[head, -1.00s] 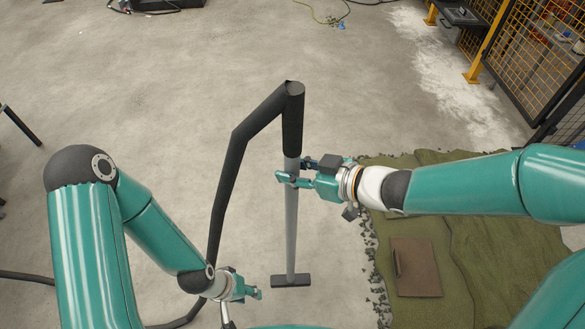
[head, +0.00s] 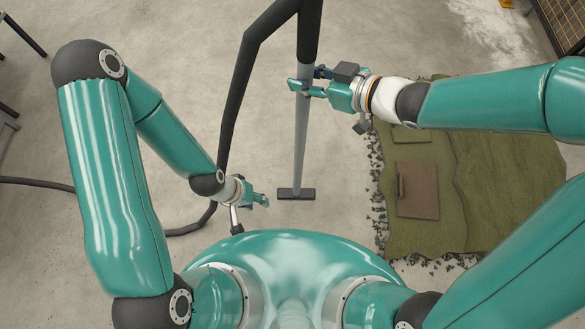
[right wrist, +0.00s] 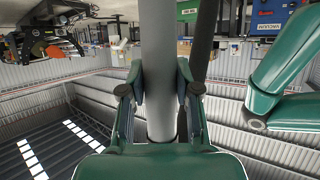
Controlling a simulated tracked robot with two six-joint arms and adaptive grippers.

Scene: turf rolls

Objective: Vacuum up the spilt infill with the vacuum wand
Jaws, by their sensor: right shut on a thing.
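The vacuum wand (head: 301,130) stands nearly upright, with a grey tube, a black upper section and a flat black nozzle (head: 297,193) at the floor. My right gripper (head: 299,86) is shut around its tube below the black section; the right wrist view shows the fingers on both sides of the tube (right wrist: 158,60). The spilt infill (head: 378,190) is dark crumbs along the left edge of the green turf (head: 420,228), right of the nozzle, with more along the turf's lower edge. My left gripper (head: 264,199) is low, left of the nozzle, seen small; its opening is unclear.
A black hose (head: 240,90) runs from the wand's top down behind my left forearm and off left along the floor. A brown board (head: 417,190) lies on the turf. Pale powder (head: 490,30) marks the floor near a mesh fence (head: 560,20).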

